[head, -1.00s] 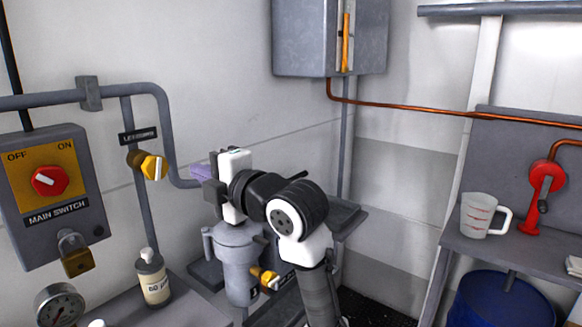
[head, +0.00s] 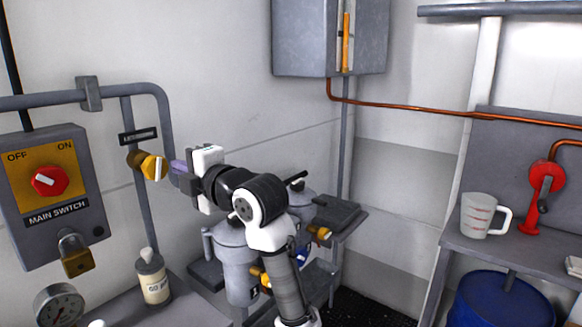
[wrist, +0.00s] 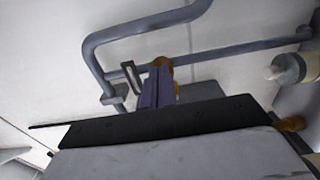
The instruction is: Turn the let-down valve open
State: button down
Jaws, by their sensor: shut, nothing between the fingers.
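The let-down valve (head: 152,166) is a brass-yellow valve with a pale handle edge, on the grey pipe at the left wall, below a small dark label plate (head: 139,136). My gripper (head: 177,168) points left at it, its purple fingertips just right of the valve. I cannot tell whether they touch it. In the wrist view, the shut purple fingers (wrist: 157,88) hide most of the valve (wrist: 163,62); a little yellow shows above and beside them. The label plate (wrist: 131,76) shows left of the fingers. The fingers hold nothing.
The main switch box (head: 47,195) with a red knob and padlock (head: 75,254) is left of the valve. A bottle (head: 153,277) stands below. Grey canisters (head: 232,260) with yellow valves stand under my arm. A grey pipe (head: 165,120) bends around the valve's right side.

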jog(key=shift+s+a, duration=0.2)
jog(key=shift+s, duration=0.05)
dwell(0.8)
jog(key=shift+r+b, duration=0.45)
jog(key=shift+b, duration=0.05)
jog(key=shift+w+d, duration=0.15)
jog(key=shift+w, duration=0.05)
jog(key=b+v, duration=0.1)
jog(key=v, duration=0.5)
dwell(0.4)
jog(key=shift+w+d, duration=0.1)
jog(key=shift+d, duration=0.05)
